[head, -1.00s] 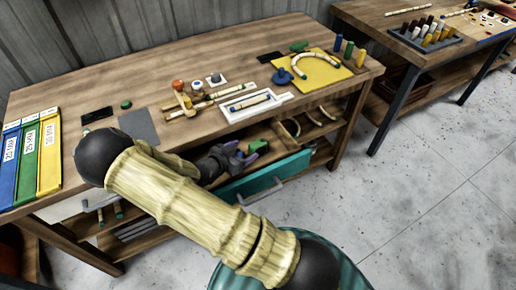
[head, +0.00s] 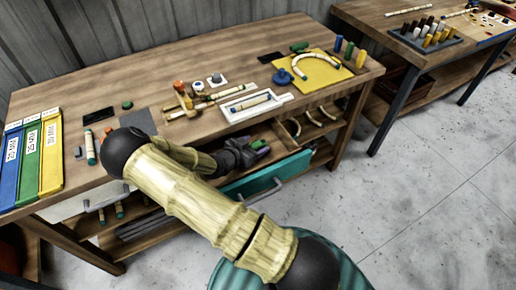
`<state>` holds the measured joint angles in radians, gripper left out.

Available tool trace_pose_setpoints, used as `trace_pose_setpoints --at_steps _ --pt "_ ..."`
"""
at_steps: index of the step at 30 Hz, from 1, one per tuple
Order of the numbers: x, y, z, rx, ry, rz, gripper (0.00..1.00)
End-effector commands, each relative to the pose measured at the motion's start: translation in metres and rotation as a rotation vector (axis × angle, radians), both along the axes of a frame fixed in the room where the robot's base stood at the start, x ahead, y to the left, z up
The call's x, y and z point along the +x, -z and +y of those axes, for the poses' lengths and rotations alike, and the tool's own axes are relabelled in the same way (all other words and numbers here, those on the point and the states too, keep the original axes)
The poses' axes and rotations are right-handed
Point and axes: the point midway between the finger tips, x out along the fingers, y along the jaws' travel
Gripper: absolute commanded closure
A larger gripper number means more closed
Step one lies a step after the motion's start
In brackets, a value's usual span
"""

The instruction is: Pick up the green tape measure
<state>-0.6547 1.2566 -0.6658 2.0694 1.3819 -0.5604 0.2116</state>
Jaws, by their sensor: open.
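A small green block-like thing, which looks like the green tape measure (head: 258,144), is on the shelf level under the front edge of the workbench top. My gripper (head: 257,150) is open right at it, reaching in from the left. The green thing seems to lie between or just beside the fingers. I cannot tell whether they touch it. My own arm hides part of the shelf to the left.
The wooden workbench (head: 190,65) holds a white tray (head: 285,97) with a rod and a yellow board (head: 335,82) with a bent piece. A teal drawer front (head: 270,177) is just below my gripper. A shelf with curved pieces (head: 318,117) is to the right.

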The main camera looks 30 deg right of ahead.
Motion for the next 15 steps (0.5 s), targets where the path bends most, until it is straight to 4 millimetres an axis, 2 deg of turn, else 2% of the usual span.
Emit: trace_pose_setpoints --at_steps 12,15 --pt "-0.0002 -0.0004 -0.0001 0.000 0.002 -0.002 0.30" --pt "-0.0001 -0.0005 0.0006 -0.001 0.000 -0.001 0.50"
